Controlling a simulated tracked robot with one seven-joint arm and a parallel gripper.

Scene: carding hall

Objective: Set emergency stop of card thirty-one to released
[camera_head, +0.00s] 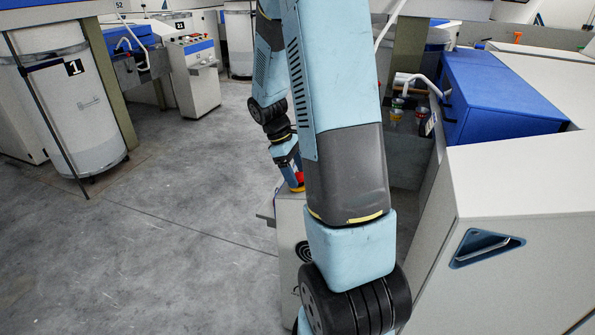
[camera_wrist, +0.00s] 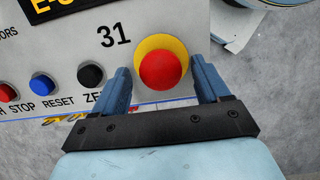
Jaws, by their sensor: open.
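In the wrist view a red mushroom emergency stop button (camera_wrist: 160,70) sits on a yellow round base on a light panel (camera_wrist: 195,22), beside the number 31. My gripper (camera_wrist: 162,78) is open, with one blue finger to the left of the button and one to the right. I cannot tell whether the fingers touch it. In the head view my gripper (camera_head: 291,165) is at the top of the grey console (camera_head: 290,225), and the red button (camera_head: 298,177) with its yellow base shows just below it. My arm hides part of the console.
Red, blue and black buttons (camera_wrist: 90,76) line the panel left of the emergency stop. A white machine cabinet (camera_head: 520,240) and a blue cover (camera_head: 495,90) stand at the right. A can marked 1 (camera_head: 85,115) stands at the left. The grey floor (camera_head: 170,240) between is clear.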

